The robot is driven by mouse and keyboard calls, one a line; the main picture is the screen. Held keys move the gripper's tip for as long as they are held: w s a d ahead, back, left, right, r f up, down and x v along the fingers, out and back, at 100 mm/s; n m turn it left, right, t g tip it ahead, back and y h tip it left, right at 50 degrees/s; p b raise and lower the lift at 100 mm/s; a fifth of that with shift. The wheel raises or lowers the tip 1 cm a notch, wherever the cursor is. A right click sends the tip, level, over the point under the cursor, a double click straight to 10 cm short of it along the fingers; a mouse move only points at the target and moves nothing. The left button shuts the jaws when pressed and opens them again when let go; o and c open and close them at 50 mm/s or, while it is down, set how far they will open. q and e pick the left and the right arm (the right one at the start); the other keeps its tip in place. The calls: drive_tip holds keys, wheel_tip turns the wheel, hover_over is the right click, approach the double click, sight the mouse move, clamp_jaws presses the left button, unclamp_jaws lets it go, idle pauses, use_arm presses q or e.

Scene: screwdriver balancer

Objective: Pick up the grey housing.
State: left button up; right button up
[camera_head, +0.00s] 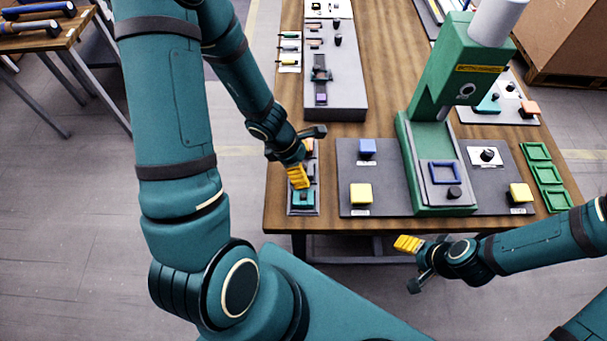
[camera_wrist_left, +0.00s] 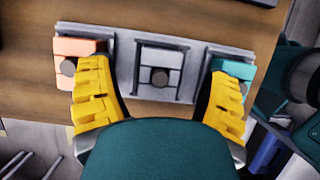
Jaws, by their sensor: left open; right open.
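The grey housing (camera_wrist_left: 146,66) sits in the middle slot of a grey tray (camera_wrist_left: 125,50), with a dark round part on it. An orange housing (camera_wrist_left: 76,47) is left of it and a teal housing (camera_wrist_left: 234,69) right of it. My left gripper (camera_wrist_left: 160,80) is open, its yellow fingers spread wide on either side of the grey housing, with nothing between them. In the head view my left gripper (camera_head: 298,177) hangs over the tray at the table's near left corner and partly hides the grey housing. My right gripper (camera_head: 408,244) is open and empty, in front of the table edge.
A grey board with a blue block (camera_head: 367,147) and a yellow block (camera_head: 361,193) lies right of the tray. A long grey raised box (camera_head: 345,90) lies behind the tray. Green trays (camera_head: 547,174) lie at the right edge.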

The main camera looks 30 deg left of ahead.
use_arm(q)
drive_tip(key=shift+f, duration=0.15)
drive_tip(key=c, duration=1.3)
